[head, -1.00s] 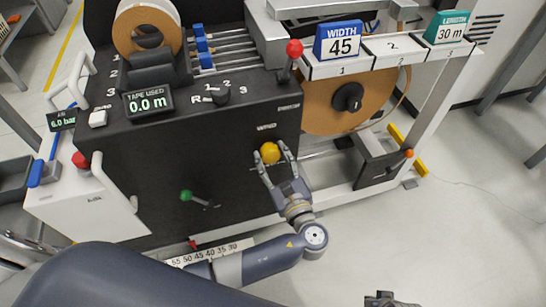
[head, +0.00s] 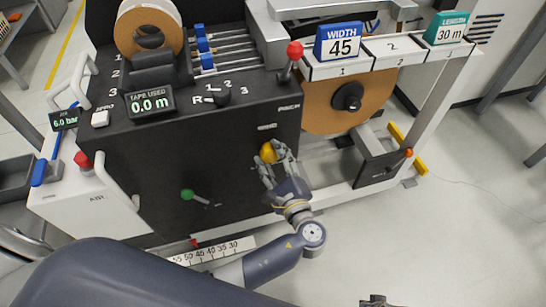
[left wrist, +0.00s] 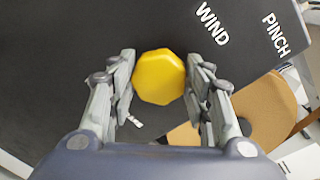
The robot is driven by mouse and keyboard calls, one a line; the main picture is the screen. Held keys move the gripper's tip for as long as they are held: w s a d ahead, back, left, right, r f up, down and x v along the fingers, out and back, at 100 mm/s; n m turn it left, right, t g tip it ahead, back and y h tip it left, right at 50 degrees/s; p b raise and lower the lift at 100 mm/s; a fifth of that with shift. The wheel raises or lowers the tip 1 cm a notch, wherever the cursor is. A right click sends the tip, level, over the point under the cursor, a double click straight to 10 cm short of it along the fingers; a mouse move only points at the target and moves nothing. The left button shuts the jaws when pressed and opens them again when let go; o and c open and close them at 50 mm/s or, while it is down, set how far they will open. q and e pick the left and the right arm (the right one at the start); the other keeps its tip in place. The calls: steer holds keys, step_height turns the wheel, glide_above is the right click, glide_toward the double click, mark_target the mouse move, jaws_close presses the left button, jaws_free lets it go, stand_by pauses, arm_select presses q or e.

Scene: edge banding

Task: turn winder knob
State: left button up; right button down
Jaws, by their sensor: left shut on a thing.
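The yellow winder knob (head: 267,152) sits on the black front panel of the machine, below a small white label. In the left wrist view the knob (left wrist: 160,76) is a rounded yellow polygon beside the word WIND. My left gripper (head: 270,162) is shut on the knob, with a finger on each side of it. In the left wrist view its fingers (left wrist: 160,84) flank the knob left and right. Part of my right gripper (head: 376,300) shows at the bottom edge; its fingers cannot be made out.
A green-knobbed lever (head: 188,195) is left of the knob on the panel. A red-knobbed lever (head: 294,50) stands above. A brown tape roll (head: 325,112) hangs at the right. The display (head: 150,103) reads 0.0 m. Floor at the right is open.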

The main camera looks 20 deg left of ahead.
stand_by(0.4)
arm_select(q)
steer(key=o, duration=1.1)
steer(key=shift+c, duration=0.2)
steer(key=v, duration=1.2)
